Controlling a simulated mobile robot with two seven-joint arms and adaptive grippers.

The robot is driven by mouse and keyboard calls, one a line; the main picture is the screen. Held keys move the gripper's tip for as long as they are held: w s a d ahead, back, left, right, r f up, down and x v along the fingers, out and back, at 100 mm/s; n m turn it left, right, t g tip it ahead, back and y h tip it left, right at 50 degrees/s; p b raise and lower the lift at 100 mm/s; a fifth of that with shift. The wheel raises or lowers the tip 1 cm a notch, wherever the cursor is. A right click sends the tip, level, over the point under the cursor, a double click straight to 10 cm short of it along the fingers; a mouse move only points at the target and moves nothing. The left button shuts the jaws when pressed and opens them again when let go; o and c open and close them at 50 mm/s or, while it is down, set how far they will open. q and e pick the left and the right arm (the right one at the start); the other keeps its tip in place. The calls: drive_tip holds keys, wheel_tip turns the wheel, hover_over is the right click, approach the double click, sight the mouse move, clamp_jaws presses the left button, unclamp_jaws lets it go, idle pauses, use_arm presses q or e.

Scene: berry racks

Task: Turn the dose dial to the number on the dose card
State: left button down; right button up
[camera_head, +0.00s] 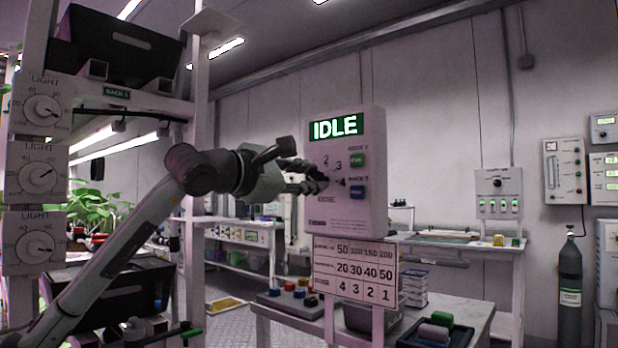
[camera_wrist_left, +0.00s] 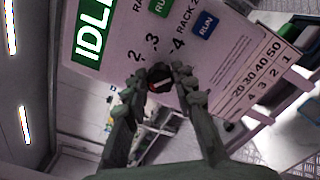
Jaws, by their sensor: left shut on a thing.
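The pale dosing box (camera_head: 358,195) shows a green IDLE display (camera_head: 336,127), with a green and a blue run button on its front. My left gripper (camera_head: 318,180) is at the box's front, shut on the dark dose dial (camera_wrist_left: 158,75), with a finger on each side. The numbers 2, 3 and 4 show around the dial in the left wrist view. A small light and red mark shows on the dial; which number it points at I cannot tell. The dose card (camera_head: 355,272) hangs below the box, with rows of numbers, the bottom one reading 4 3 2 1. My right gripper is not in view.
A table (camera_head: 470,318) below the box holds a dark tray (camera_head: 405,340) with coloured blocks. A rack with light dials (camera_head: 40,175) stands at the left. A gas cylinder (camera_head: 570,275) stands at the right wall.

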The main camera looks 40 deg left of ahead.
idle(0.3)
use_arm(q)
drive_tip(key=c, duration=1.2)
unclamp_jaws()
drive_tip(key=shift+s, duration=0.1)
drive_tip(key=shift+s+a, duration=0.15)
drive_tip(key=shift+s, duration=1.8)
drive_tip(key=shift+s+a, duration=0.15)
drive_tip(key=shift+s, duration=1.85)
drive_tip(key=shift+s+a, duration=0.15)
drive_tip(key=shift+s, duration=1.8)
